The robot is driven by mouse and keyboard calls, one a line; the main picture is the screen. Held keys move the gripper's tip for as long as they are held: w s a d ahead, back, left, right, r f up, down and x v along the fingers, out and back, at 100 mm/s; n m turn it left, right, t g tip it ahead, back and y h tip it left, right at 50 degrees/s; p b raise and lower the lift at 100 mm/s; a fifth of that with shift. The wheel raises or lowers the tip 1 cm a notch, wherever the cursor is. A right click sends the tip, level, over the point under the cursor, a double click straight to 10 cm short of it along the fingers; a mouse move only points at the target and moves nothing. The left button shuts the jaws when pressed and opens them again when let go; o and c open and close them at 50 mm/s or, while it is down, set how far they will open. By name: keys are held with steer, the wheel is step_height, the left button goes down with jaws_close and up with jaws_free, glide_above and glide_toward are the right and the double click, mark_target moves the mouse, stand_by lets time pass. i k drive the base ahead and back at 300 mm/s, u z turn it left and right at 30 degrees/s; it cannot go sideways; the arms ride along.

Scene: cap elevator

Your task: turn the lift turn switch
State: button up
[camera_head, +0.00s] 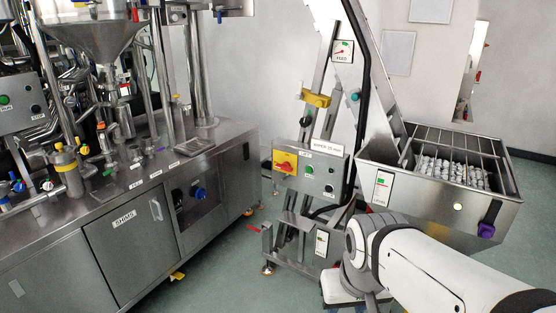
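The lift's grey control box (307,173) stands in the middle of the picture, on the frame of the cap elevator. Its front carries a red and yellow rotary switch (285,162) at the left, a green button (309,170) and a dark knob (328,188) at the lower right. The small labels are too blurred to tell surely which one is the lift turn switch. My white and grey arm comes in from the lower right, its grey joint just right of and below the box, apart from it in the picture. I make out no gripper fingers.
A steel hopper (435,190) with bars and pale caps inside stands at the right, behind my arm. A steel machine bench (125,205) with pipes and a funnel fills the left. Green floor (222,275) lies open between bench and elevator.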

mark_target(286, 166)
steer(key=i, duration=0.45)
steer(key=u, duration=1.6)
steer(key=k, duration=1)
steer(key=z, duration=1.5)
steer(key=i, duration=1)
steer(key=z, duration=0.05)
